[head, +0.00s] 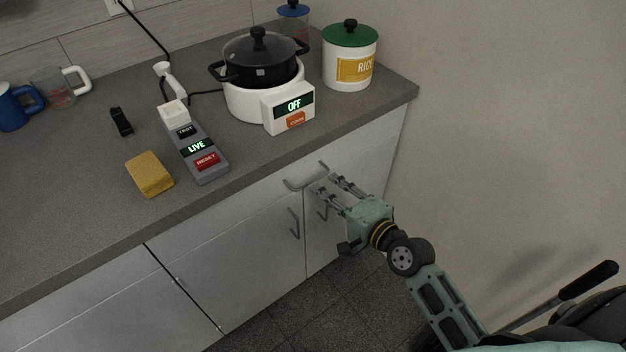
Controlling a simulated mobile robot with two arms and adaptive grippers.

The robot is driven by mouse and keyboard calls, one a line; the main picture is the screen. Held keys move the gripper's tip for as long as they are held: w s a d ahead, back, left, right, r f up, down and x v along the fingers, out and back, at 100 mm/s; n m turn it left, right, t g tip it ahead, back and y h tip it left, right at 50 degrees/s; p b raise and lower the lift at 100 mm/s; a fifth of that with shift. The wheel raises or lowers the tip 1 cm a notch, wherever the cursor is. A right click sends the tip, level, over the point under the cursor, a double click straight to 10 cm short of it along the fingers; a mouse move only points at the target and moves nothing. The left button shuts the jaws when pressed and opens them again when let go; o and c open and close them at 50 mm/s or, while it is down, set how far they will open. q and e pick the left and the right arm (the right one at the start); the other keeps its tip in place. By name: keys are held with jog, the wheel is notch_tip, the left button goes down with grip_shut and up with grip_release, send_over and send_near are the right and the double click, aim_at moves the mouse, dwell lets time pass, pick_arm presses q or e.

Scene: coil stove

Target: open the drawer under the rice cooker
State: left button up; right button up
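The white rice cooker (245,100) stands on the counter near its right end. A black pot with a lid sits in it, and its front panel (289,107) reads OFF. Below it, on the pale cabinet front, is a slanting bar handle (305,180) just under the counter edge. The drawer front (262,199) looks closed; its seams are hard to make out. My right gripper (326,184) is open, with its two fingers apart and pointing at the cabinet near the right end of the bar handle. I cannot tell whether it touches. My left gripper is out of view.
Two upright door handles (294,223) are below the bar handle. On the counter are a rice canister (350,70), a grey switch box (203,158) reading LIVE, a yellow sponge (149,174) and mugs (14,108). A wall (510,120) stands at right.

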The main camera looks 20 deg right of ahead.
aim_at(314, 181)
jog(key=x, duration=0.4)
jog(key=shift+a+r, duration=0.1)
jog(key=shift+x, duration=1.35)
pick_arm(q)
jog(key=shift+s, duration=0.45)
pick_arm(e)
grip_shut()
